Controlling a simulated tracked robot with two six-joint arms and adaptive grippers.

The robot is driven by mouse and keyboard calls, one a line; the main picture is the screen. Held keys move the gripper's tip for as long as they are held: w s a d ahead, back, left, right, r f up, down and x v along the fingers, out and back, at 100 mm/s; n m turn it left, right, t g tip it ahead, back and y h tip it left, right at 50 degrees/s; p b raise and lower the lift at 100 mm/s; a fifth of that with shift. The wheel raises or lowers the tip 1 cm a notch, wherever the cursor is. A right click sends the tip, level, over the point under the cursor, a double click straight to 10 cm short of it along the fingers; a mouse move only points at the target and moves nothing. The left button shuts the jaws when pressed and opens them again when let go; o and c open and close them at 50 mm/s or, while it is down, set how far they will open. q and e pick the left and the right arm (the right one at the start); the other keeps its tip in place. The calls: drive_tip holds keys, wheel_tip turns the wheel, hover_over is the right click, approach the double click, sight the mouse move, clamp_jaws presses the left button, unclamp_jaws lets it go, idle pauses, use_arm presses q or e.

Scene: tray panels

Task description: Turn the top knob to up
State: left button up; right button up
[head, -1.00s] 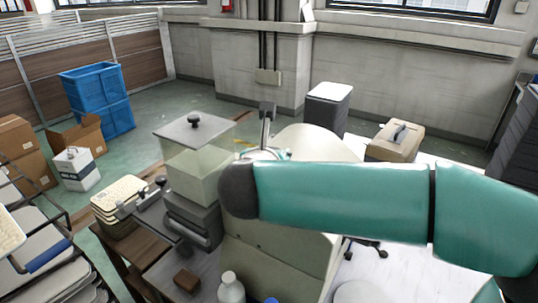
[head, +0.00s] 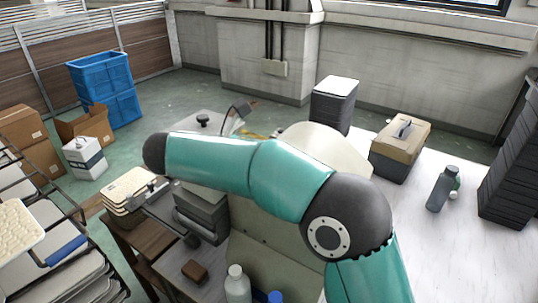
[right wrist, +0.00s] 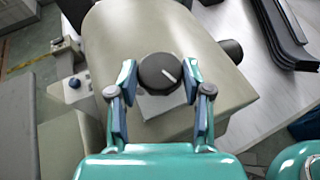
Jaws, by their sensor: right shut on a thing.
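In the right wrist view a dark round knob (right wrist: 153,78) with a white pointer line sits on the cream machine (right wrist: 110,40). The line slants toward the lower right of that picture. My right gripper (right wrist: 160,74) is shut on the knob, with one finger on each side of it. In the head view the cream machine (head: 318,140) is partly covered by my teal right arm, and I cannot make out the knob there. My left gripper is not in view.
A second dark round part (right wrist: 232,51) sticks out at the machine's side. Bottles (head: 237,285) stand in front of the machine. A tan-lidded case (head: 400,140) and a dark bottle (head: 441,190) stand on the white table (head: 420,250), whose right part has free room.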

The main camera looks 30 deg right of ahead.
drive_tip(key=shift+m+g, duration=0.3)
drive_tip(key=shift+g, duration=0.1)
drive_tip(key=shift+f, duration=0.1)
drive_tip(key=o, duration=1.2)
drive_tip(key=shift+d, duration=0.2)
drive_tip(key=shift+c, duration=0.2)
drive_tip(key=shift+a, duration=0.1)
wheel_tip(320, 180, up, 10)
